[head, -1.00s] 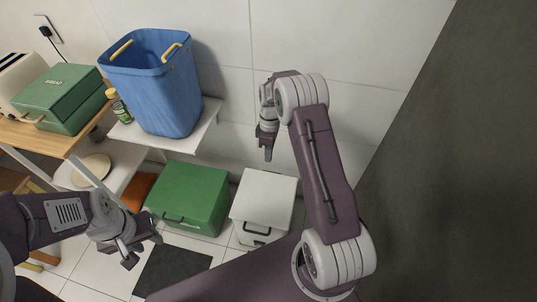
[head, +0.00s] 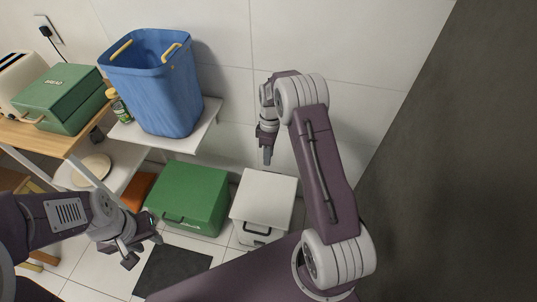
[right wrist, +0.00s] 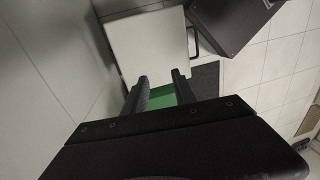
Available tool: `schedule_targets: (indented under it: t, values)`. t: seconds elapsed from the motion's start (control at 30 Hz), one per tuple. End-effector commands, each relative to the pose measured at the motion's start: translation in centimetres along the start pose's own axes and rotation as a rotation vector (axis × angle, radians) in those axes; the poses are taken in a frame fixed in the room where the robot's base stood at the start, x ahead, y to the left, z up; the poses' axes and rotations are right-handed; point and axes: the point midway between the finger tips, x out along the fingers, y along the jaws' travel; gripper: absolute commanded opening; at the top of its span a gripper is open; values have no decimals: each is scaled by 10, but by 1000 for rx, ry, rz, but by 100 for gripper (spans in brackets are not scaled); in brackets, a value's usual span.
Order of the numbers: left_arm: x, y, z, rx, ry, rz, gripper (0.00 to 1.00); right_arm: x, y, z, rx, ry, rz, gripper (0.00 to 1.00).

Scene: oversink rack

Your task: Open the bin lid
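Two lidded bins stand on the floor against the wall in the head view: a green bin (head: 190,195) with a dark front handle, and a white bin (head: 264,199) to its right, also with a dark front handle. Both lids are down. My right gripper (head: 267,157) hangs above the back of the white bin, apart from it. In the right wrist view its two fingers (right wrist: 158,88) are spread with nothing between them; the white bin (right wrist: 148,45) and a patch of green (right wrist: 163,97) show beyond. My left gripper (head: 142,249) is low at the left, fingers apart, empty.
A white shelf (head: 206,124) holding a tall blue basket (head: 160,85) overhangs the green bin's back. A green bread box (head: 60,98) and a toaster (head: 18,75) stand on a wooden counter at left. A dark mat (head: 170,272) lies on the floor.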

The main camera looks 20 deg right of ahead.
Motion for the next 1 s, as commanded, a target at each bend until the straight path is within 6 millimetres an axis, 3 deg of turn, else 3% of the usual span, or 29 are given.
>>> schedule_targets:
  t: [0.17, 0.4, 0.6, 0.9, 1.0]
  values:
    - [-2, 0, 0, 0, 0, 0, 36, -6, 0, 0, 0, 1, 2, 32]
    - [-13, 0, -1, 0, 0, 0, 36, -59, 0, -1, 0, 2, 4, 32]
    - [-18, 0, -2, 0, 0, 0, 36, -87, 0, 0, 0, 1, 2, 32]
    - [-18, 0, -2, 0, 0, 0, 36, -91, 0, 0, 0, 0, 0, 32]
    - [-18, 0, -2, 0, 0, 0, 36, -91, 0, 0, 24, 0, 0, 5]
